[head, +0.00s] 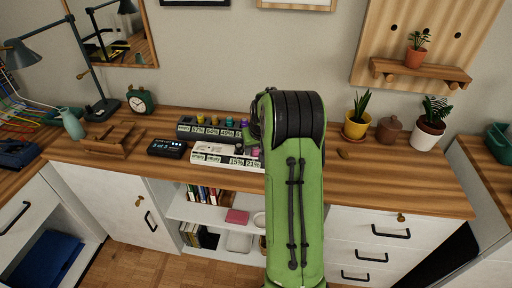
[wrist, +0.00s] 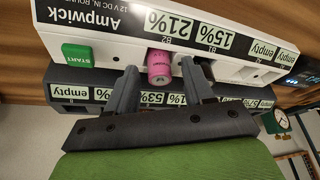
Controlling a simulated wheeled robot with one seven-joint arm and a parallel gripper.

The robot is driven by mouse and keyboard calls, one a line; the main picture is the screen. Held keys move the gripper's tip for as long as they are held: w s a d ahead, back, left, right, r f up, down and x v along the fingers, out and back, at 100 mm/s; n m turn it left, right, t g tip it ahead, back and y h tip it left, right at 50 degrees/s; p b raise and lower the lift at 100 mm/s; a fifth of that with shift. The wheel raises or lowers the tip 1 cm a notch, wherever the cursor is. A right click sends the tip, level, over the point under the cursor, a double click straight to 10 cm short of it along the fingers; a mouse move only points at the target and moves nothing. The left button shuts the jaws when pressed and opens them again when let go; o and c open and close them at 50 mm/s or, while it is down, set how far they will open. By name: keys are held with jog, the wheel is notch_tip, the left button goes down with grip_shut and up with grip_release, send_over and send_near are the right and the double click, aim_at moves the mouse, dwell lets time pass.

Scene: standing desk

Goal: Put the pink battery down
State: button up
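The pink battery (wrist: 158,67) sits at the slot marked B2, beside the 21% label, on the white Ampwick charger (wrist: 112,48) in the wrist view. Its near end faces my camera. My gripper (wrist: 159,72) has one finger on each side of the battery, with a visible gap on both sides, so it is open. In the head view, the white charger (head: 213,149) stands on the desk, partly covered by my green arm. My fingers are hidden there. How deep the battery sits in its slot is hard to tell.
A dark charger (head: 186,131) with several coloured batteries stands behind the white one. A black device (head: 166,149), wooden holder (head: 108,140) and clock (head: 140,100) are to the left. Potted plants (head: 357,122) stand at the right. The desk's right front (head: 400,185) is clear.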

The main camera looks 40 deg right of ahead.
jog(key=shift+r, duration=0.1)
jog(key=p+v, duration=0.3)
jog(key=v, duration=0.9)
jog(key=s+a+r+n, duration=0.1)
jog(key=s+a+r, duration=0.25)
jog(key=a, duration=0.55)
jog(key=s+a+r+n, duration=0.15)
jog(key=a+r, duration=0.25)
jog(key=a, duration=0.4)
jog(key=s+a+n+y, duration=0.1)
jog(key=s+a, duration=0.4)
jog(key=s, duration=0.3)
jog(key=s+a+f+n+t+y, duration=0.1)
jog(key=s+a, duration=0.5)
jog(key=s, duration=0.2)
jog(key=shift+n, duration=0.25)
notch_tip(320, 180, up, 7)
jog(key=p, duration=0.7)
